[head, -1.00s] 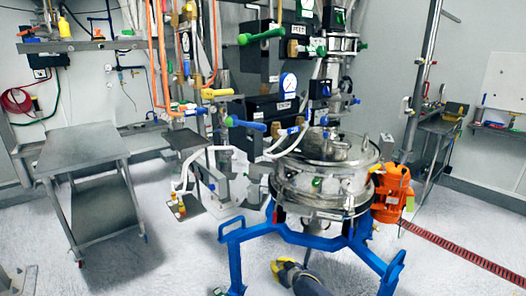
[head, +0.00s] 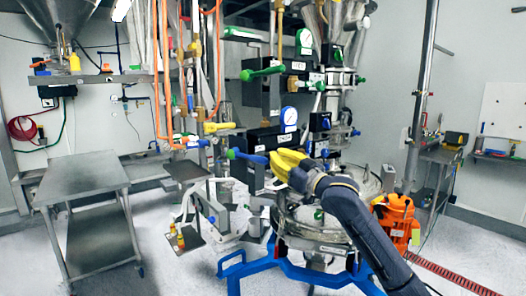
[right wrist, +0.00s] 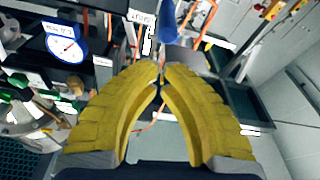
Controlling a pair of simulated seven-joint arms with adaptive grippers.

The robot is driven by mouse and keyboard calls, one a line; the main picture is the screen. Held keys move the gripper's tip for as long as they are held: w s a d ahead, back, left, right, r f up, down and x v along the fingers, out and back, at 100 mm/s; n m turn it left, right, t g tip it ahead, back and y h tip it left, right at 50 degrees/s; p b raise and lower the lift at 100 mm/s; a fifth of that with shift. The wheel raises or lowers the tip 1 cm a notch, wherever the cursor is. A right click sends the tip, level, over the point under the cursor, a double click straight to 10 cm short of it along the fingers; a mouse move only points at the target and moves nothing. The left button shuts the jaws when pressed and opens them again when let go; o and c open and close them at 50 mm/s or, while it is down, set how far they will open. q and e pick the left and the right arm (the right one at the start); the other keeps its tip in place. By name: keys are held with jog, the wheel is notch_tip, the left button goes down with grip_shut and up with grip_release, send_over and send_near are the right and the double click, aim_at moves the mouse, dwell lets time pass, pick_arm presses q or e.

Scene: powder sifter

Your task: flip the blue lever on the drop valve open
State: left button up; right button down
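The blue lever (head: 247,157) sticks out to the left from the dark valve assembly (head: 264,139) above the round steel sifter (head: 300,215). My right gripper (head: 274,160), with yellow fingers, is just right of the lever's free length in the head view and hides part of the area behind it. Its fingertips are together, with nothing seen between them. In the right wrist view, a blue handle (right wrist: 169,22) shows beyond the fingertips (right wrist: 161,72), seemingly apart from them. My left gripper is not in view.
A green lever (head: 262,73) and a white-faced gauge (head: 289,115) sit above the blue lever. Orange hoses (head: 165,60) hang to the left. A blue frame (head: 285,268) carries the sifter, with an orange motor (head: 396,218) beside it. A steel table (head: 85,178) stands left.

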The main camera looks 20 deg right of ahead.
jog(key=shift+s+a+r+n, duration=0.15)
jog(key=shift+s+r, duration=0.25)
jog(key=shift+r, duration=0.25)
jog(key=shift+s+a+r+n, duration=0.15)
jog(key=shift+s+r, duration=0.2)
jog(key=shift+r, duration=0.25)
notch_tip(320, 180, up, 2)
jog(key=r, duration=0.1)
send_over(260, 157)
jog(key=a, duration=0.1)
jog(key=f, duration=0.2)
jog(key=shift+d+f, duration=0.2)
jog(key=shift+f, duration=0.1)
jog(key=shift+d+f, duration=0.2)
jog(key=shift+f, duration=0.75)
jog(key=shift+d+f, duration=0.1)
